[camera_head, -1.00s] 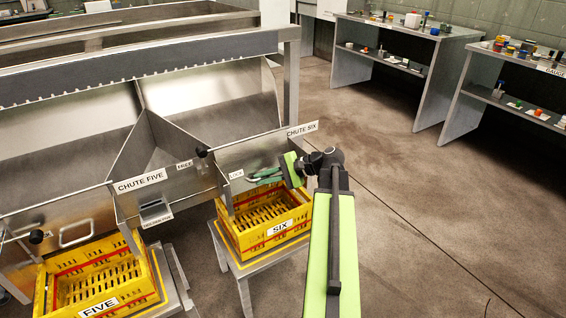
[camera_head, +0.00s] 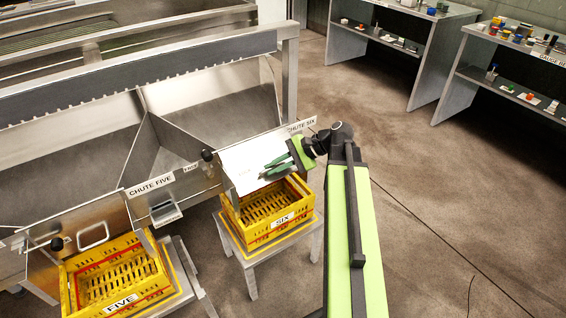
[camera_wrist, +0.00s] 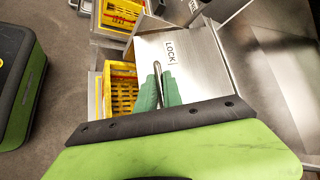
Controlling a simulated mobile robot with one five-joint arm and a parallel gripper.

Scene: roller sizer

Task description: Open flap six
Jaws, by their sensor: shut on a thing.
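Flap six (camera_head: 245,163) is a bright metal plate at the mouth of chute six. It stands tilted outward above the yellow crate marked SIX (camera_head: 262,220). In the wrist view the flap (camera_wrist: 190,60) bears a LOCK label, partly cut by the view's angle. My gripper (camera_head: 276,169) has green fingers and is shut at the flap's face. In the wrist view a thin grey metal piece, apparently the flap's handle (camera_wrist: 157,67), shows between the fingertips. Most of the handle is hidden by the fingers.
Chute five (camera_head: 150,182) and the yellow crate marked FIVE (camera_head: 122,285) are to the left. A black knob (camera_head: 207,156) sits between the chutes. Crate six stands on a metal stand. Shelves (camera_head: 395,35) with small items stand at the back right. The floor on the right is clear.

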